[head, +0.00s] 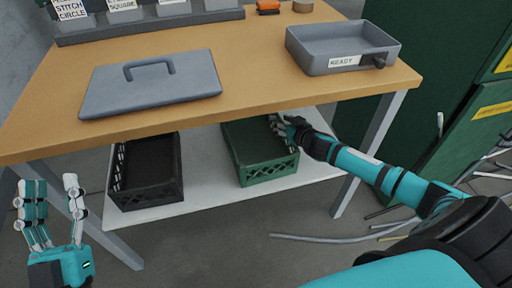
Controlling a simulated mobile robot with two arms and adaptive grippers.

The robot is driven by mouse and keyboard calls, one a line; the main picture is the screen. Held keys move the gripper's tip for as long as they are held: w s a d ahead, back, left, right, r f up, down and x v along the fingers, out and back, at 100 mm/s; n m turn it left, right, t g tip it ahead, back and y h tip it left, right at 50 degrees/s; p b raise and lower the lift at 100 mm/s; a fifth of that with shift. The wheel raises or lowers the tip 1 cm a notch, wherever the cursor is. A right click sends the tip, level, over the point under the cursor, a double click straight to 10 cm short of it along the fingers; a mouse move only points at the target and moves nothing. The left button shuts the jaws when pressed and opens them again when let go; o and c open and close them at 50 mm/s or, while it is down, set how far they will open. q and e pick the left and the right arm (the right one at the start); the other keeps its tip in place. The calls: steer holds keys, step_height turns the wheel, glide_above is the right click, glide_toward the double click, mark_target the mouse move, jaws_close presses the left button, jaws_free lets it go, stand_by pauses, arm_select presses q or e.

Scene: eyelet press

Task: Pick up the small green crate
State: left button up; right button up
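The small green crate (266,170) stands upright on the white lower shelf (207,200) under the table. Its back part is hidden under the table top. My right gripper (280,125) reaches in from the right and is at the crate's upper right rim; its fingers are small and partly against the rim, so I cannot tell whether they grip it. My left gripper (55,207) is at the far left, in front of the table, with fingers spread apart and empty.
A black crate (147,185) stands left of the green one on the shelf. Above, the wooden table (245,85) holds a grey lid (150,90) with a handle and a grey tray (340,45) labelled READY. Table legs flank the shelf. Green cabinets (440,100) and loose tubes lie right.

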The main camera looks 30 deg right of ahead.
jaws_close()
stand_by(0.8)
